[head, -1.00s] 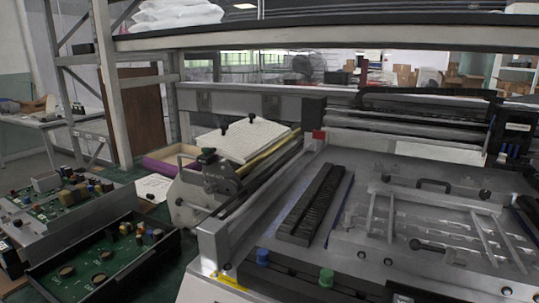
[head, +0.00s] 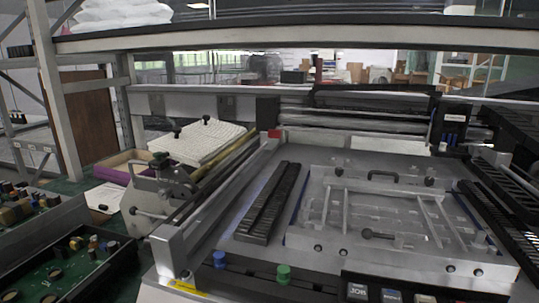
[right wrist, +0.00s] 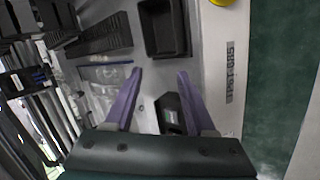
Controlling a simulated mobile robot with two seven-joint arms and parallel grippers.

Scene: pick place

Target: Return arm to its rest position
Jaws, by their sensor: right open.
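My right gripper (right wrist: 159,72) shows in the right wrist view with two purple fingers, spread apart. A dark box-like part (right wrist: 173,113) shows between the fingers; the fingers do not close on it, and I cannot tell how far beyond them it lies. A grey machine surface lies beyond the fingertips. Neither arm nor gripper shows in the head view. My left gripper is in no current view.
In the head view, a grey machine bed (head: 330,262) carries a black ribbed strip (head: 268,203). A black-edged tray (head: 72,262) of small parts stands left. In the right wrist view, a black bin (right wrist: 163,28) lies past the fingers; a bare dark green surface (right wrist: 275,75) is right.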

